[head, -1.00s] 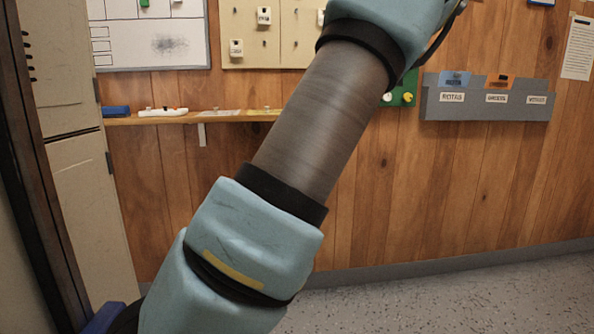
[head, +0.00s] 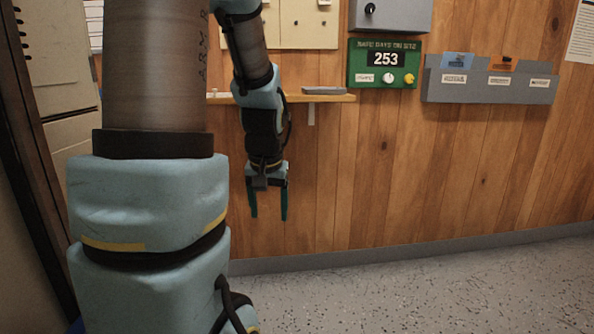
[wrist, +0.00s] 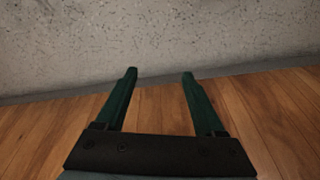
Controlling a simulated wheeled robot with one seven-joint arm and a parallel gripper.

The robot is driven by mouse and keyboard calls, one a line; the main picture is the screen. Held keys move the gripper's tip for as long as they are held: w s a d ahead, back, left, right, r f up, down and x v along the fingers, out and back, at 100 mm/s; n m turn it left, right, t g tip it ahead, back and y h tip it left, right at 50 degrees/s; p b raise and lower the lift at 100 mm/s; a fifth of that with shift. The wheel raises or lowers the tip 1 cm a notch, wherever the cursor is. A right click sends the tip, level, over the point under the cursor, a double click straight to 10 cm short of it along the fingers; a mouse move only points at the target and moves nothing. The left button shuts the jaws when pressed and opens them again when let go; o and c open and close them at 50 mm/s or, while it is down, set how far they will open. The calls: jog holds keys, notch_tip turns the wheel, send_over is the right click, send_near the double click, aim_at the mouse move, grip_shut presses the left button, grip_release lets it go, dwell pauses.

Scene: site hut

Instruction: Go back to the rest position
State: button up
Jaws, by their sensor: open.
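My gripper (head: 269,203) hangs below the wall shelf in the head view, its two green fingers pointing down and apart. It is open, with nothing between the fingers. In the wrist view my gripper (wrist: 158,75) also shows open and empty, with the speckled floor and the base of the wood wall beyond it. My arm folds from the upper left of the head view down to the gripper and hides part of the wall and shelf.
A wooden shelf (head: 335,98) runs along the panelled wall, with a grey item (head: 324,90) on it. A green counter sign (head: 384,64) reads 253. A grey wall rack (head: 490,88) hangs to the right. A cabinet (head: 75,130) stands at left. The floor (head: 420,295) at right is clear.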

jog(key=s+f+g, duration=0.1)
jog(key=s+f, duration=0.2)
jog(key=s, duration=0.7)
notch_tip(320, 180, up, 28)
jog(key=w+p, duration=0.1)
jog(key=p, duration=2.6)
jog(key=shift+a+f+p, duration=0.2)
jog(key=shift+p, duration=0.15)
jog(key=shift+c, duration=0.2)
